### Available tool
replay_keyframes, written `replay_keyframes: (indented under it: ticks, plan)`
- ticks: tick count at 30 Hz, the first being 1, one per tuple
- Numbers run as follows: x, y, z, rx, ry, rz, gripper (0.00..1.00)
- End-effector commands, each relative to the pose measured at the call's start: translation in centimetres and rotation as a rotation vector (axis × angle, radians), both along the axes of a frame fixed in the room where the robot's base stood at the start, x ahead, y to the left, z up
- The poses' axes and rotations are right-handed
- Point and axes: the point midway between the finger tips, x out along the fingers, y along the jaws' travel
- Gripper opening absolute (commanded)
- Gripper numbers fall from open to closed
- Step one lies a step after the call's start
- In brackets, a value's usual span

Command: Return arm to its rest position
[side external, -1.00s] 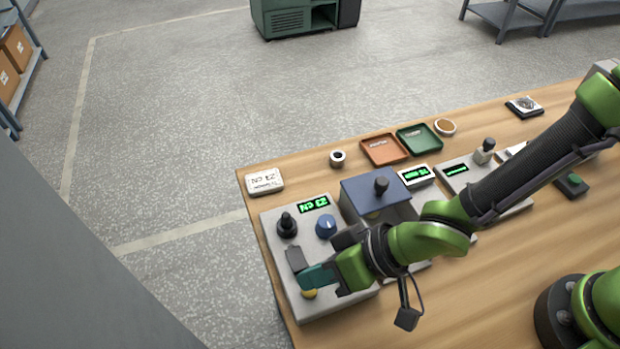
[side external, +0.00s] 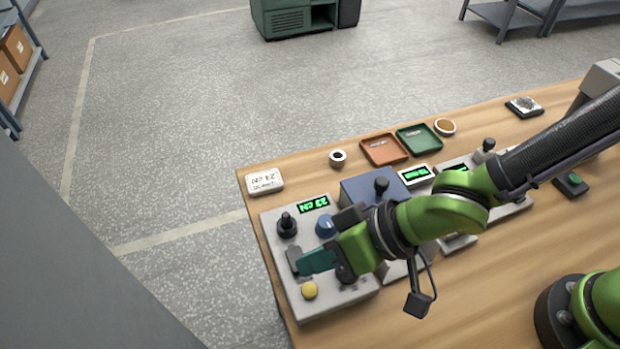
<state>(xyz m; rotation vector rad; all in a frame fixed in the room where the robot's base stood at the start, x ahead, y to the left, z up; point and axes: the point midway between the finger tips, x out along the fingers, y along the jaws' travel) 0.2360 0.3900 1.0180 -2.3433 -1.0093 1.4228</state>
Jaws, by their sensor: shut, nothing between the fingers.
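My gripper (side external: 308,263), with teal fingers, is shut and empty. It hovers over the grey control box (side external: 280,232) at the near left end of the wooden bench. Its fingers point left, next to a dark part on the box, and I cannot tell whether they touch it. The box carries a black knob (side external: 287,226), a blue knob (side external: 325,226), a lit green display (side external: 314,203) and a yellow button (side external: 309,290). The yellow button is in full view, just below the fingers. My wrist hides the box's right part.
A blue box with a black knob (side external: 381,185) stands close behind my wrist. The bench's front middle (side external: 470,310) is clear.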

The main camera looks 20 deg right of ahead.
Motion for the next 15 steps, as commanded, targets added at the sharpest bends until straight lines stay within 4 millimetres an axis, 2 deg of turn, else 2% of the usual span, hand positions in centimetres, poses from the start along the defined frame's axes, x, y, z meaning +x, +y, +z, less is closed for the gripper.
replay_keyframes:
  ticks: [11,13,15]
  plan:
    - [-0.1,-0.2,-0.3,-0.022,-0.007,0.016,0.00]
    - [-0.5,-1.0,-1.1,-0.075,0.004,0.029,0.00]
    - [-0.6,-2.7,-1.9,-0.148,0.016,0.035,0.00]
